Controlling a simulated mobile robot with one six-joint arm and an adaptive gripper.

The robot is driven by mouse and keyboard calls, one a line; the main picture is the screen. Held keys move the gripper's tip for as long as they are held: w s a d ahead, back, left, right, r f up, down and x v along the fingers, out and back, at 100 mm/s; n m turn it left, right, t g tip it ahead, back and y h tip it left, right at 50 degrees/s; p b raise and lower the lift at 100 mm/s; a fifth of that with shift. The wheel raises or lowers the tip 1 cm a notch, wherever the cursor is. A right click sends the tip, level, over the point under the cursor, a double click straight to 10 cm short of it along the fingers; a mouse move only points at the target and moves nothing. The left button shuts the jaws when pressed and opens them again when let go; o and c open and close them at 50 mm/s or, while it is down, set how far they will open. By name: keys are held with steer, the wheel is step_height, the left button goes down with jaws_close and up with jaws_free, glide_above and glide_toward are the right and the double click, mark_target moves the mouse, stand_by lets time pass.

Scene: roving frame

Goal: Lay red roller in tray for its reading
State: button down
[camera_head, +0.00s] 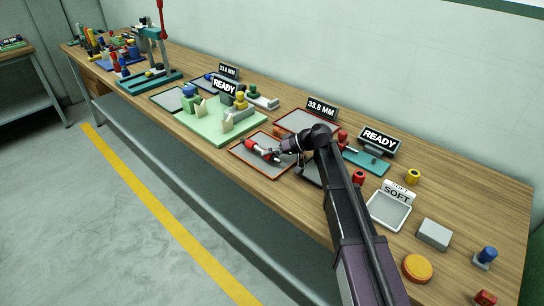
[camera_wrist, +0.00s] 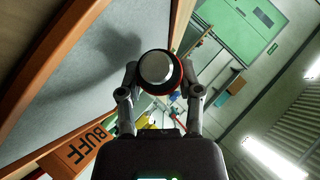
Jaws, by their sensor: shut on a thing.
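My gripper (camera_head: 275,155) is shut around the red roller (camera_head: 258,148), which lies lengthwise over the orange-rimmed grey tray (camera_head: 243,152) near the bench's front edge. In the wrist view, my gripper's two fingers (camera_wrist: 160,80) flank the roller (camera_wrist: 155,68), seen end-on as a pale metal end with a red ring behind it. The tray's grey floor (camera_wrist: 75,60) fills the left of that view, with a dark shadow on it. A rim label (camera_wrist: 88,146) reads BUFF. I cannot tell whether the roller touches the tray floor.
Behind stands a red-rimmed tray (camera_head: 290,121) with a 33.8 MM display (camera_head: 321,108). A green board with blocks (camera_head: 215,125) is left. A READY sign (camera_head: 380,139), a SOFT tray (camera_head: 376,212), a grey block (camera_head: 434,234) and an orange disc (camera_head: 417,268) are right.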

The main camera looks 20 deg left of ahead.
steer(key=shift+f+b, duration=0.3)
steer(key=shift+b, duration=0.05)
steer(key=shift+s+d+f+b, duration=0.15)
steer(key=shift+s+f+b, duration=0.05)
steer(key=shift+f+b, duration=0.1)
steer(key=shift+r, duration=0.1)
steer(key=c, duration=0.5)
jaws_free()
steer(key=shift+c, duration=0.2)
steer(key=shift+w+r+p, duration=0.15)
steer(key=shift+r+p, duration=0.45)
steer(key=shift+p, duration=0.15)
steer(key=p+v, duration=0.5)
steer(key=v, duration=0.6)
steer(key=shift+d+p, duration=0.35)
steer(key=shift+p, duration=0.05)
